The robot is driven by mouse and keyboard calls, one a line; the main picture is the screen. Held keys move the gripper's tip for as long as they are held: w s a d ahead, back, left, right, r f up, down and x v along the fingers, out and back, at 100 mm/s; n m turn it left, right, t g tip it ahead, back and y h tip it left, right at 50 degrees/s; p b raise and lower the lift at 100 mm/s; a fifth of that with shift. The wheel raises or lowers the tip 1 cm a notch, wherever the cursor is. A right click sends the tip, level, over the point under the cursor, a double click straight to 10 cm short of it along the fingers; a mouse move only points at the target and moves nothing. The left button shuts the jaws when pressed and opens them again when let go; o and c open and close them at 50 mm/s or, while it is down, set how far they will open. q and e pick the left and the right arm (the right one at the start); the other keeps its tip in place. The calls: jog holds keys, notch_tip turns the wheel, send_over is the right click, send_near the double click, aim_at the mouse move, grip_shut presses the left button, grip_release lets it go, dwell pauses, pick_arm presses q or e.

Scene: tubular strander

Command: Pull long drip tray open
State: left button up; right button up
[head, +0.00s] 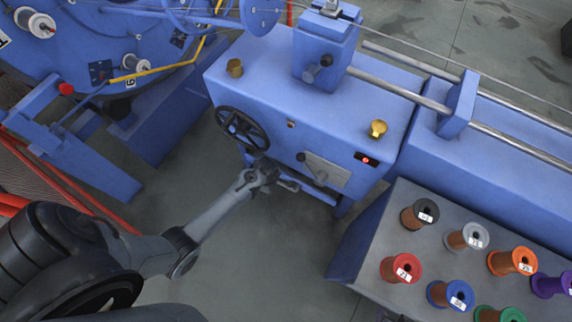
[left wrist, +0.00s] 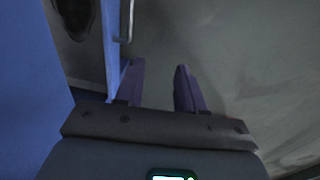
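The long drip tray appears to be the narrow blue front (left wrist: 112,50) in the left wrist view, with a grey bar handle (left wrist: 130,22) on it. In the head view, that low part of the blue cabinet (head: 265,115) is mostly behind my gripper. My left gripper (head: 283,184) is at the lower front of the cabinet, below the black handwheel (head: 242,128). In the left wrist view the left gripper (left wrist: 158,78) has its two fingers apart with nothing between them. The handle lies beyond the fingertips, apart from them. My right gripper is not in view.
A grey plate (head: 326,173) and a red light (head: 366,160) are on the cabinet front. A table (head: 372,228) with several coloured spools stands at the right. Red rails (head: 60,178) run at the left. The floor (head: 262,265) before the cabinet is clear.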

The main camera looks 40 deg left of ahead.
pick_arm(q)
jog(key=shift+t, duration=0.6)
jog(key=w+f+b, duration=0.2)
jog(key=f+b, duration=0.2)
jog(key=f, duration=0.1)
jog(key=w+f+b, duration=0.3)
jog(key=f+b, duration=0.2)
jog(key=w+d+f+b, duration=0.1)
jog(key=w+f+b, duration=0.2)
jog(key=f+b, duration=0.1)
jog(key=shift+f+b, duration=0.3)
jog(key=shift+f, duration=0.15)
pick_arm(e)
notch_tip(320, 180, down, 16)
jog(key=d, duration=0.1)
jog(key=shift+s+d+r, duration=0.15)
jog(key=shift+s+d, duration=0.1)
pick_arm(q)
grip_shut()
